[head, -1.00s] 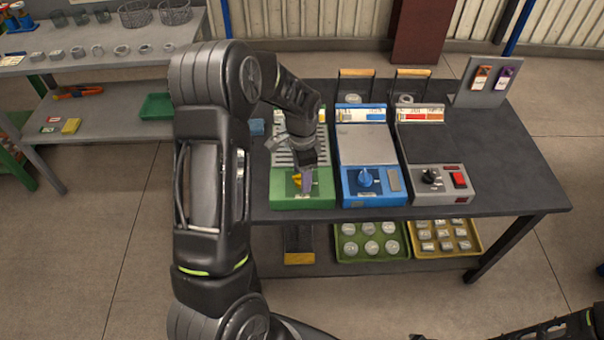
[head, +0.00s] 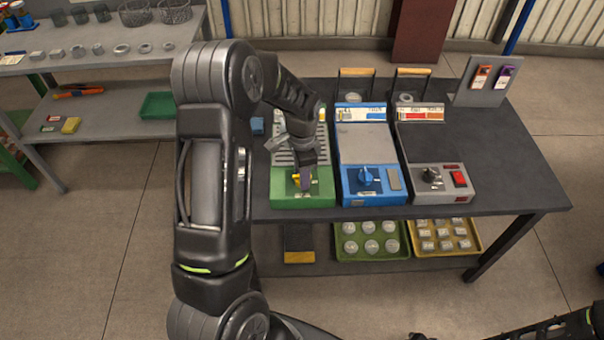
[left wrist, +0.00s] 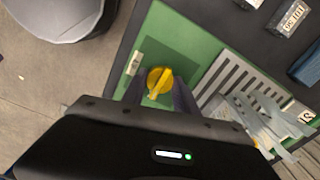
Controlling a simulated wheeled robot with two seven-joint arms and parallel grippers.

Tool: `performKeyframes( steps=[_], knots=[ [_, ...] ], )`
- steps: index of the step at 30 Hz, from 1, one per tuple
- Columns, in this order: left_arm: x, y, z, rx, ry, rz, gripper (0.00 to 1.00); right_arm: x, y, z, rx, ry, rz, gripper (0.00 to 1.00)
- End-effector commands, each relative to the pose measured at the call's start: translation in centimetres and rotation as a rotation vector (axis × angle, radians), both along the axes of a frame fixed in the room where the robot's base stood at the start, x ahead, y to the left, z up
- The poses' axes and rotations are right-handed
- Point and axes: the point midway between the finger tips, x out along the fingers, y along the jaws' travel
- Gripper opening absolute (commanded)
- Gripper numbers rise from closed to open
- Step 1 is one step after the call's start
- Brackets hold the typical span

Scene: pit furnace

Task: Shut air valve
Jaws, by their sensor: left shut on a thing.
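The air valve is a yellow round knob with a raised bar (left wrist: 160,80) on a green panel (left wrist: 190,45). In the head view a bit of the yellow knob (head: 296,178) shows on the green unit (head: 290,200), at the left of the dark bench. My left gripper (head: 306,180) reaches down over it from above. In the left wrist view its two fingers (left wrist: 158,92) are on either side of the knob, shut on it. The fingers hide part of the knob in the head view. The jaws of my right gripper do not show.
A blue unit with a blue knob (head: 367,176) stands right of the green one. A grey unit (head: 443,184) with a black knob and red switch is further right. A tag stand (head: 481,85) is at the back. The bench's right part is bare.

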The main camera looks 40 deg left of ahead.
Motion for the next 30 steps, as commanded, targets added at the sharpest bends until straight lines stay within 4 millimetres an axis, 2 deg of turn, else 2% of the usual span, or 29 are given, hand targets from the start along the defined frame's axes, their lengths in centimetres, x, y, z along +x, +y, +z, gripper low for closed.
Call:
performKeyframes(
  steps=[17,30],
  knots=[
    [0.0,0.0,0.0,0.001,-0.001,0.072,0.0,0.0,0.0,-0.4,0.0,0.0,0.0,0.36],
    [0.1,0.0,-0.1,0.0,-0.003,0.393,0.0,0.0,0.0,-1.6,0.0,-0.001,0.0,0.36]
  ],
)
